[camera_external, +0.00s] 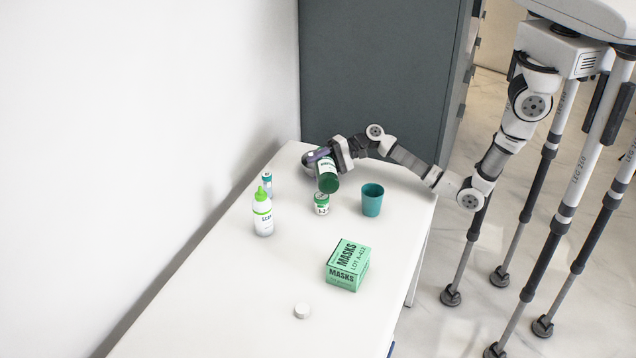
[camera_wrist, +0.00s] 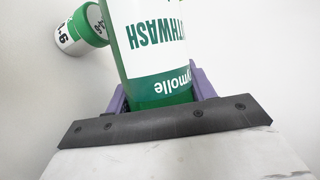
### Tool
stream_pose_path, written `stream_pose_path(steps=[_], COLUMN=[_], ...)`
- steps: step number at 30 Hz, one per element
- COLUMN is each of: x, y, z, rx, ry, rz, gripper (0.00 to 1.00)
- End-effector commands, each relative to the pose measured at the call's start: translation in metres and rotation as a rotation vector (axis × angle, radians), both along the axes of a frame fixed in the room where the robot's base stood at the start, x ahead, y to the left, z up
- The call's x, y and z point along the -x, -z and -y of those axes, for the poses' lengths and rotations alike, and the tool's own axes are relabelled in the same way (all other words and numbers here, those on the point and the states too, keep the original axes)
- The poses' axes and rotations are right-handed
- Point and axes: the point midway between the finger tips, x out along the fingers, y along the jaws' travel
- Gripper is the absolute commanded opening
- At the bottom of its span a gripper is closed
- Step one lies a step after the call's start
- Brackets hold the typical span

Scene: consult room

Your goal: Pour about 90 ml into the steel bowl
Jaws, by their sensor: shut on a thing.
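My gripper (camera_external: 320,156) is shut on a green mouthwash bottle (camera_external: 326,169) with a white label, above the far end of the white table. In the wrist view the bottle (camera_wrist: 157,55) sits between the purple fingers (camera_wrist: 160,98), its lettering upside down; its upper part runs out of the picture. In the external view the bottle is tilted, with its dark green end toward the camera. A rounded grey shape (camera_external: 308,160), which looks like the steel bowl, shows just left of the bottle, partly hidden by it and the gripper. Its inside and any stream are not visible.
A green-lidded jar (camera_external: 321,205) stands close below the bottle, a teal cup (camera_external: 372,200) to its right. A squeeze bottle (camera_external: 263,213) and small vial (camera_external: 267,183) stand left. A masks box (camera_external: 347,266) and white round piece (camera_external: 301,311) are nearer; the near table is clear.

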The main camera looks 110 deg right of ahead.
Motion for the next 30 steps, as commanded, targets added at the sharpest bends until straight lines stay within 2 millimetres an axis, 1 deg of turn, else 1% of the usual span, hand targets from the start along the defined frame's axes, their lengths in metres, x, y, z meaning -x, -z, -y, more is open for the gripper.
stream_pose_path(steps=[30], x=[-0.0001], y=[0.0001], z=[-0.0019], rx=[-0.042], ry=[-0.001], rz=[0.013], gripper=[0.26])
